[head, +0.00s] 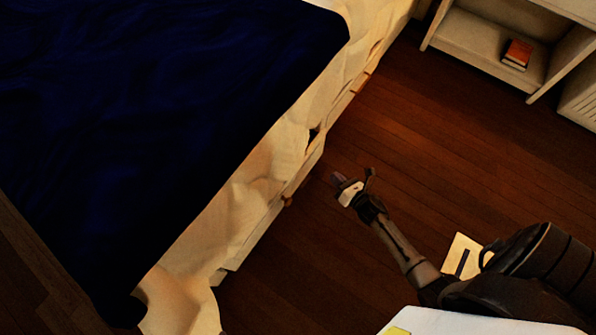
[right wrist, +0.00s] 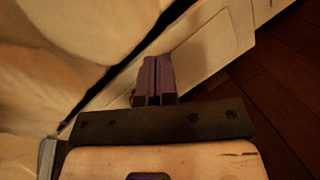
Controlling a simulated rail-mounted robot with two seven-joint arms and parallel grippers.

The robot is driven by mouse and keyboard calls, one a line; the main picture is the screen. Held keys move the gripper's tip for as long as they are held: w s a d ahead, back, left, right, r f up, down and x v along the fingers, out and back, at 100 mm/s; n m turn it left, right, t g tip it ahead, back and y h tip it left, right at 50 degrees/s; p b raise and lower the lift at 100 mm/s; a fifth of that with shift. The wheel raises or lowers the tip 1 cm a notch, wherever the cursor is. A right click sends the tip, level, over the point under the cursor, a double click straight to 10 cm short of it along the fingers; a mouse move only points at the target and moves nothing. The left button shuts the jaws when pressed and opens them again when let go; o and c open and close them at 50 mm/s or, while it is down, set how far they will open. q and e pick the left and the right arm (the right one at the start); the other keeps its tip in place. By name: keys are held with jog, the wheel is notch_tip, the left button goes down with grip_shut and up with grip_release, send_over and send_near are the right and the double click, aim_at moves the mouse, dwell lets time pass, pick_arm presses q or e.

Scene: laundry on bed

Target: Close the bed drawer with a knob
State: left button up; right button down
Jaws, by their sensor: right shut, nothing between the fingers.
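The bed drawer (head: 258,232) is a pale panel low on the bed's side in the head view. A small brown knob (head: 287,201) stands out from its front. The hanging sheet covers much of the drawer's top, so how far it stands out is hard to tell. My right gripper (head: 337,179) is over the floor to the right of the drawer, apart from the knob. In the right wrist view, its fingers (right wrist: 154,78) are together and empty, with a pale panel (right wrist: 205,45) beyond them. The knob cannot be made out there. My left gripper is out of view.
The bed has a dark blue blanket (head: 150,110) and a loose cream sheet (head: 250,185) hanging down its side. A shelf unit (head: 480,42) with a red book (head: 517,53) stands at the upper right. The wooden floor (head: 430,130) between them is clear.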

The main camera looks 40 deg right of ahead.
notch_tip(320, 180, down, 8)
jog(key=s+a+n+y+b, duration=0.1)
jog(key=s+n+y+b, duration=0.1)
jog(key=n+y+b, duration=0.35)
jog(key=n+b, duration=0.3)
send_near(297, 171)
jog(key=shift+t+h, duration=0.3)
jog(key=shift+h, duration=0.15)
jog(key=x, duration=0.3)
jog(key=a+x, duration=0.1)
jog(key=x, duration=0.2)
jog(key=shift+f, duration=0.2)
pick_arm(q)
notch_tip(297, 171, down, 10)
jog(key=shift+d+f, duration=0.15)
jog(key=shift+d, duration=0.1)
pick_arm(e)
jog(key=shift+w+a+r, duration=0.1)
jog(key=shift+w+a, duration=0.05)
jog(key=shift+w, duration=0.45)
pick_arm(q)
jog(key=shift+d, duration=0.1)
